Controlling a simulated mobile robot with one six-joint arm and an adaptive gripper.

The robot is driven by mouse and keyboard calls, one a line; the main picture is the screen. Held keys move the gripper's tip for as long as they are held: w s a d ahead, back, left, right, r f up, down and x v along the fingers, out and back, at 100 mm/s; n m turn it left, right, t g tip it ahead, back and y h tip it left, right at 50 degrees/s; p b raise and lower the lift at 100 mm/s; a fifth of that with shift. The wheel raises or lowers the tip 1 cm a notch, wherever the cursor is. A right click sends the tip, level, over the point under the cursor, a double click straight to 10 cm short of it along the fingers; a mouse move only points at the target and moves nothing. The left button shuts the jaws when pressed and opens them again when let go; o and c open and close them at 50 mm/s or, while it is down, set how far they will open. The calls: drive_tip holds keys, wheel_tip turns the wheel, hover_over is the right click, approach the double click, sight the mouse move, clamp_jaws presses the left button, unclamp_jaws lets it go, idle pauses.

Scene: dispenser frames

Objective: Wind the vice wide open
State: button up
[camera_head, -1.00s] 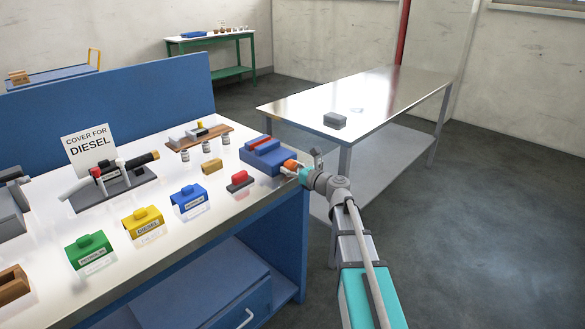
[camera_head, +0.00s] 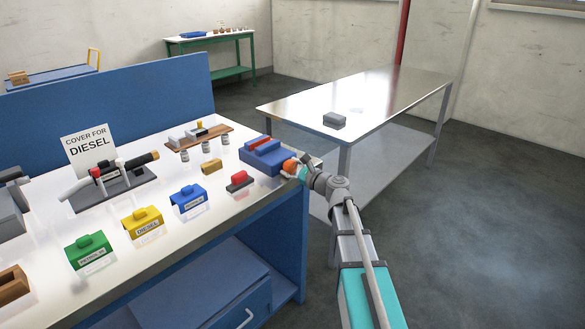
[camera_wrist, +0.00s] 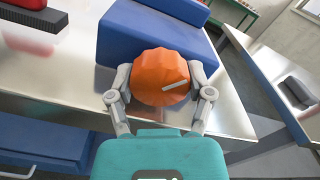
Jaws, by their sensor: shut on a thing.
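The blue vice (camera_head: 266,156) sits at the right end of the workbench, with a red strip (camera_head: 260,141) along its top. Its orange ribbed knob (camera_head: 289,166) is on the near right end. My gripper (camera_head: 298,171) is at the knob. In the wrist view my gripper's fingers (camera_wrist: 160,86) are closed around the knob from both sides. The vice's jaw gap cannot be made out clearly.
A red block (camera_head: 239,181) and a tan block (camera_head: 212,166) lie left of the vice. Blue (camera_head: 189,199), yellow (camera_head: 142,221) and green (camera_head: 89,250) covers stand along the bench's front. A steel table (camera_head: 390,95) with a grey block (camera_head: 334,120) stands behind my arm.

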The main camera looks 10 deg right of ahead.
drive_tip(key=shift+w+r, duration=0.1)
drive_tip(key=shift+w, duration=0.1)
drive_tip(key=o, duration=1.1)
drive_tip(key=shift+o, duration=0.2)
drive_tip(key=shift+s, duration=0.1)
drive_tip(key=shift+s, duration=0.1)
drive_tip(key=shift+s+d, duration=0.3)
drive_tip(key=shift+s, duration=0.05)
drive_tip(key=v, duration=0.7)
